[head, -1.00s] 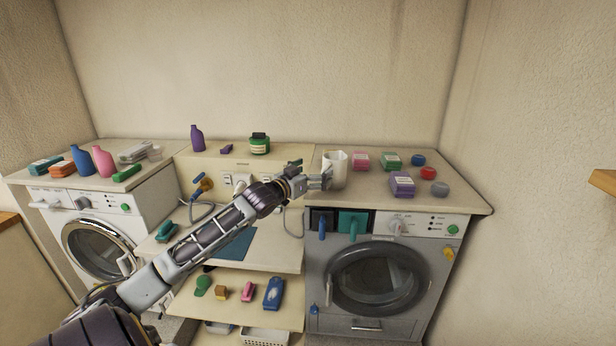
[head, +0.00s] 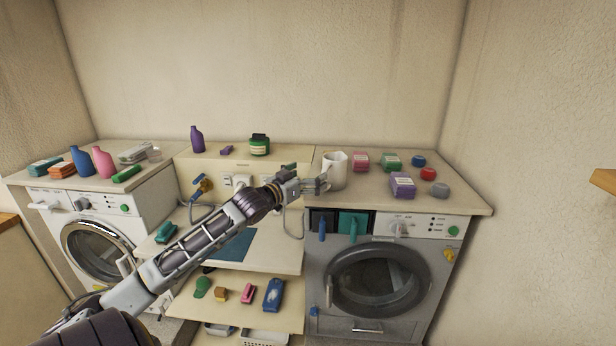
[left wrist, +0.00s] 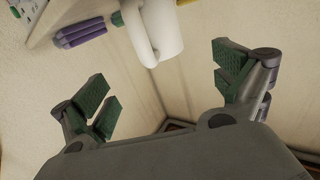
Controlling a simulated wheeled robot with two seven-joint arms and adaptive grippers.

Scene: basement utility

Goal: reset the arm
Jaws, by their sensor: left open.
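My left arm reaches in from the lower left in the head view. Its gripper (head: 318,184) is at the left side of the white pitcher (head: 335,170), over the front of the counter above the grey washer. In the left wrist view the gripper (left wrist: 165,92) has its two green-padded fingers wide apart with nothing between them. The white pitcher (left wrist: 165,30) shows there beyond the fingertips, at the top, with its handle visible. The pitcher stands upright on the counter in the head view. My right gripper is not in view.
Pink, green and purple boxes and several round items stand on the counter (head: 460,201) right of the pitcher. A grey washer (head: 380,325) is below it. A green jar (head: 260,146) and purple bottle (head: 197,140) stand on the middle ledge. Shelves with small items lie under the arm.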

